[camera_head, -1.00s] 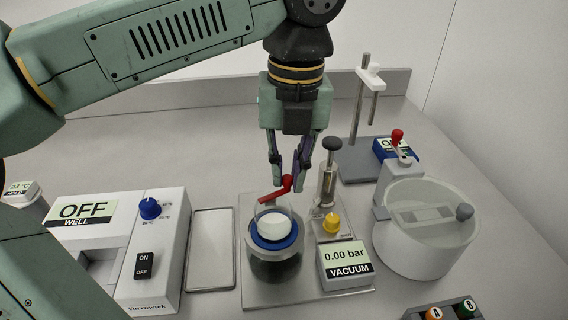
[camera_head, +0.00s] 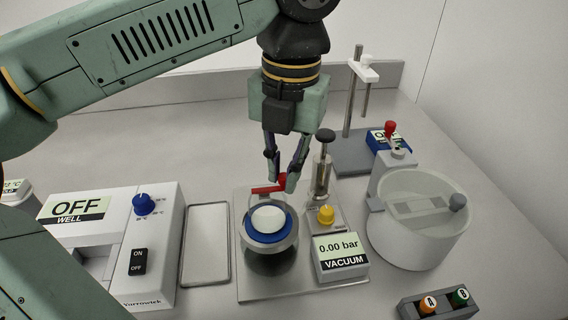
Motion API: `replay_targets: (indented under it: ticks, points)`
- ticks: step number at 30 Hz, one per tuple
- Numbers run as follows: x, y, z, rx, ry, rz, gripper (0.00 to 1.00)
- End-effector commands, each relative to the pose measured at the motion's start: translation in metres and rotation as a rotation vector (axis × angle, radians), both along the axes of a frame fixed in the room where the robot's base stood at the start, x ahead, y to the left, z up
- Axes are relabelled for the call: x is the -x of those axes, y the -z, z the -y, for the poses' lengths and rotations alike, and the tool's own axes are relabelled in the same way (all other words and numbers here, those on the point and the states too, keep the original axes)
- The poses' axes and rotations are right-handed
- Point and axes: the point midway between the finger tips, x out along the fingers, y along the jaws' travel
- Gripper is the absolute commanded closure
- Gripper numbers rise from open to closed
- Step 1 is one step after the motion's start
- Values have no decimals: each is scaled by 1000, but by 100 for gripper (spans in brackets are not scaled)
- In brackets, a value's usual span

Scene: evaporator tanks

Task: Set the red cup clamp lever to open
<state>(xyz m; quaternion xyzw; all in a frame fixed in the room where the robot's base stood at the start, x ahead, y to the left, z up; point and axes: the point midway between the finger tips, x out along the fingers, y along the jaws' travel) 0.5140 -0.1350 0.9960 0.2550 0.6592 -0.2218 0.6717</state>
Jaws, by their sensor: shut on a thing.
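The red clamp lever (camera_head: 266,190) is at the back rim of the cup, its bar pointing left. My gripper (camera_head: 280,179) is above and behind the cup, its fingers shut on the lever's right end. The fingers hide part of the lever's right end.
A white round tank (camera_head: 418,235) stands further right. The well heater (camera_head: 115,240) reads OFF at left. An empty tray (camera_head: 206,245) lies between.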

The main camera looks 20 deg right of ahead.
Motion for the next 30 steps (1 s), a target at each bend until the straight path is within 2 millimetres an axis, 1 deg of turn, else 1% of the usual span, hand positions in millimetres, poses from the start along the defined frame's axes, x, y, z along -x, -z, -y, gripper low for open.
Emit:
replay_targets:
  ticks: [6, 7, 16, 25, 28, 30]
  points:
    - [1, 0, 1, 2, 2, -1, 100]
    - [1, 0, 1, 2, 2, -1, 86]
    - [1, 0, 0, 1, 0, -1, 66]
    - [0, -1, 0, -1, -1, -1, 65]
    - [0, -8, 1, 1, -2, 1, 65]
    - [0, -18, 1, -1, -3, 2, 65]
